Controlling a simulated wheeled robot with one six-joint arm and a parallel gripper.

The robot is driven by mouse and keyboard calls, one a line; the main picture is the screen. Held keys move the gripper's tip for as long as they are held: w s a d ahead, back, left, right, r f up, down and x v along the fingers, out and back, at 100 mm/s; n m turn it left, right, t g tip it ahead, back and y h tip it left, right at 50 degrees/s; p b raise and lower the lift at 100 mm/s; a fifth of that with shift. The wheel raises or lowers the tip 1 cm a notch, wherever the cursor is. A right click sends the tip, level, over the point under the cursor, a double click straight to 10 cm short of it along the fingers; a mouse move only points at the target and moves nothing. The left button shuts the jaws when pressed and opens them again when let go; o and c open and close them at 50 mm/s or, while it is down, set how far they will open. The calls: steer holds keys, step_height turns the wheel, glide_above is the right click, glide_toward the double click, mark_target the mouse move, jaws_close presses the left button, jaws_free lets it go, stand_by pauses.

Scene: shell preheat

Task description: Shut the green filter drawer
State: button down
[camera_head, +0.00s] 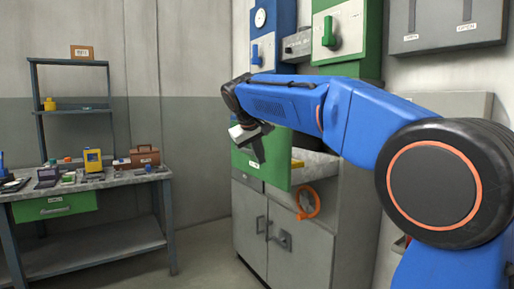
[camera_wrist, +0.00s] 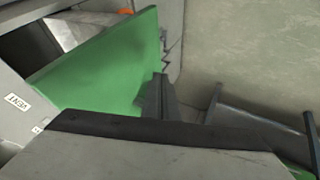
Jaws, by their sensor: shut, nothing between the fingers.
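The green drawer (camera_head: 276,172) in the grey cabinet stands pulled out, its green front facing left and its inside partly in view. In the wrist view, the green front (camera_wrist: 95,65) fills the upper left as a large tilted panel. My gripper (camera_head: 258,153) is shut and empty, in front of this green panel. In the wrist view, my gripper's dark fingers (camera_wrist: 160,98) lie near the panel's right end. I cannot tell whether they touch it. Part of the front is hidden behind my gripper and wrist.
A workbench (camera_head: 100,181) at the left carries several small items and has another green drawer (camera_head: 55,207). Open floor lies between bench and cabinet.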

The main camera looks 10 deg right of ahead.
mark_target(272, 165)
steer(key=shift+w+d, duration=0.2)
steer(key=shift+d, duration=0.45)
steer(key=shift+w+d, duration=0.25)
steer(key=shift+d, duration=0.4)
steer(key=shift+w+d, duration=0.2)
steer(key=shift+d, duration=0.45)
steer(key=w+d, duration=0.4)
steer(key=d, duration=0.8)
steer(key=w+d, duration=0.4)
steer(key=d, duration=0.9)
steer(key=shift+d, duration=0.15)
steer(key=shift+w+d, duration=0.1)
